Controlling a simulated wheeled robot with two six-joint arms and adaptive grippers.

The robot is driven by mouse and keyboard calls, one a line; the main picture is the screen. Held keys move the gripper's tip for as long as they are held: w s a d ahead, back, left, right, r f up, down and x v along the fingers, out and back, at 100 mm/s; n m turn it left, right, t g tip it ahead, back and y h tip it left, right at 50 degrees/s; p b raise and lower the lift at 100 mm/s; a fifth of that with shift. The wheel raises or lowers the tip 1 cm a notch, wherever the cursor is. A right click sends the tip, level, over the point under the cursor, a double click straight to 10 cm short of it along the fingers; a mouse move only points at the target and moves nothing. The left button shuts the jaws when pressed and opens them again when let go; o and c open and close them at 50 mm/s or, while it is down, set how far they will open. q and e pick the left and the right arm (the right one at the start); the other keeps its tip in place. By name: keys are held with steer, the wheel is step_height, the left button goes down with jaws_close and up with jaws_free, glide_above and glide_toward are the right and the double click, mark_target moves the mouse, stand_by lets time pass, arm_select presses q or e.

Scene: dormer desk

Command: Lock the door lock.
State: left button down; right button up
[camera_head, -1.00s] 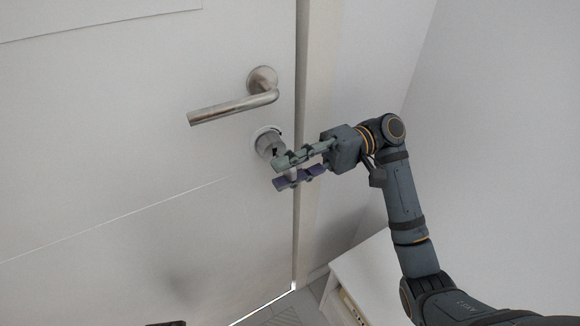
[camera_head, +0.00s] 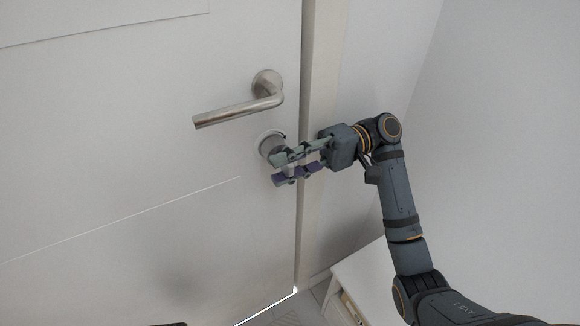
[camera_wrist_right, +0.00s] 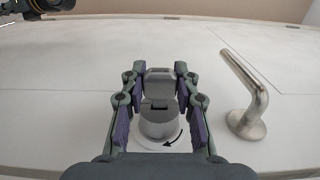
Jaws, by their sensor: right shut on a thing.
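The door lock (camera_head: 268,141) is a round pale grey knob on a white plate, below the door handle. In the right wrist view, the lock knob (camera_wrist_right: 158,122) has a raised block-like grip, and a black curved arrow shows on its plate. My right gripper (camera_head: 279,169) reaches in from the right, with its fingers at the knob. In the right wrist view, my right gripper (camera_wrist_right: 159,73) has a finger on each side of the knob's grip and is shut on it. In the head view the fingers partly hide the knob. My left gripper is not seen.
The metal lever handle (camera_head: 238,109) sticks out to the left above the lock. The white door (camera_head: 110,130) looks closed against its frame (camera_head: 318,120). A white cabinet (camera_head: 365,275) stands low at the right, under my right arm. A bare wall is behind the arm.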

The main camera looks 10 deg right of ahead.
steer(key=shift+w+a, duration=0.15)
steer(key=shift+w, duration=0.15)
steer(key=o, duration=1.1)
steer(key=v, duration=1.2)
